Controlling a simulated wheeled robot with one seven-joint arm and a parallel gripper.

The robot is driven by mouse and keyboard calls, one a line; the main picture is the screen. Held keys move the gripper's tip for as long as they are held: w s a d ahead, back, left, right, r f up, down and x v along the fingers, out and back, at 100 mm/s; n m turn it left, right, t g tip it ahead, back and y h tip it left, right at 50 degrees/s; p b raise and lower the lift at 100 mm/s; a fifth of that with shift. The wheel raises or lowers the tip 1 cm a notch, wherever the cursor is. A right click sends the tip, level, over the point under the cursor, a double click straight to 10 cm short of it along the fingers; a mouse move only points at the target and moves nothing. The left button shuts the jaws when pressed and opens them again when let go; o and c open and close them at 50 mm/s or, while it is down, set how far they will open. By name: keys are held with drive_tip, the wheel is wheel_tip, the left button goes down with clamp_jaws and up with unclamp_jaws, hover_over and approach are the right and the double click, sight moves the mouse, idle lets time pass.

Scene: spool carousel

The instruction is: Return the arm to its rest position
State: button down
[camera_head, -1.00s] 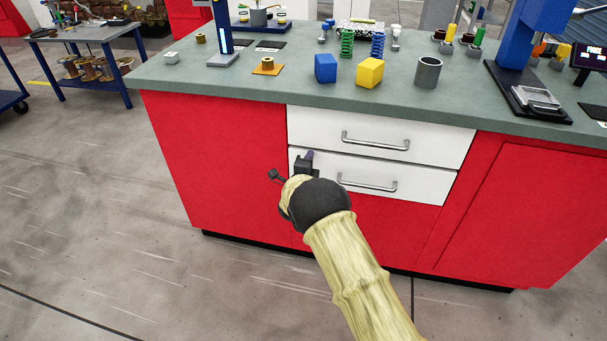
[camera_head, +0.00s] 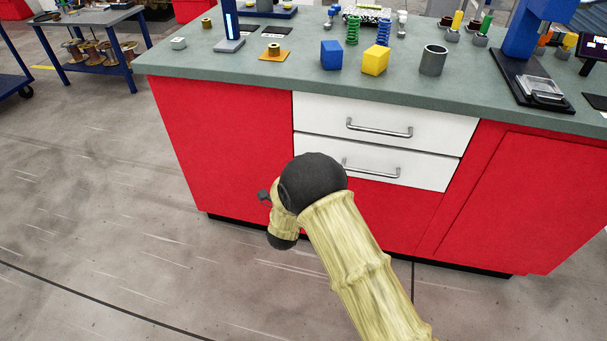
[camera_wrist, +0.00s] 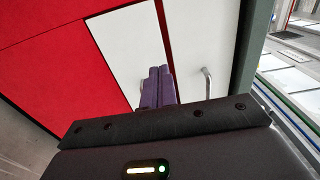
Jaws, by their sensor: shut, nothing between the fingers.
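My gripper shows in the wrist view, its two purple fingers (camera_wrist: 158,87) together and nothing between them. They point toward the red and white cabinet front, apart from any object. In the head view my arm reaches up from the bottom in front of the cabinet, below the worktop. Its bent wrist hangs left of the white drawers, and the fingers are hidden there.
The red workbench (camera_head: 235,150) with a grey-green top (camera_head: 205,62) stands close ahead. Two white drawers with an upper handle (camera_head: 380,130) and a lower handle (camera_head: 371,171) face my arm.

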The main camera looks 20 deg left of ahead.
drive_tip(key=shift+w, duration=0.1)
idle(0.3)
drive_tip(key=w+d+r+n+g, duration=0.1)
drive_tip(key=d+r+n+g, duration=0.25)
drive_tip(key=d, duration=0.65)
drive_tip(key=d+r+n+g, duration=0.3)
drive_tip(key=d+n+g, duration=0.15)
drive_tip(key=d, duration=0.45)
drive_tip(key=s+d+r+n+g+h, duration=0.25)
drive_tip(key=s+d+n+g, duration=0.55)
drive_tip(key=s+d, duration=1.4)
wheel_tip(320, 180, up, 29)
drive_tip(key=s+a+p, duration=0.1)
drive_tip(key=p, duration=2.8)
drive_tip(key=shift+s+n+t, duration=0.25)
drive_tip(key=shift+n+t, duration=0.05)
drive_tip(key=shift+t, duration=0.1)
drive_tip(key=shift+a, duration=0.1)
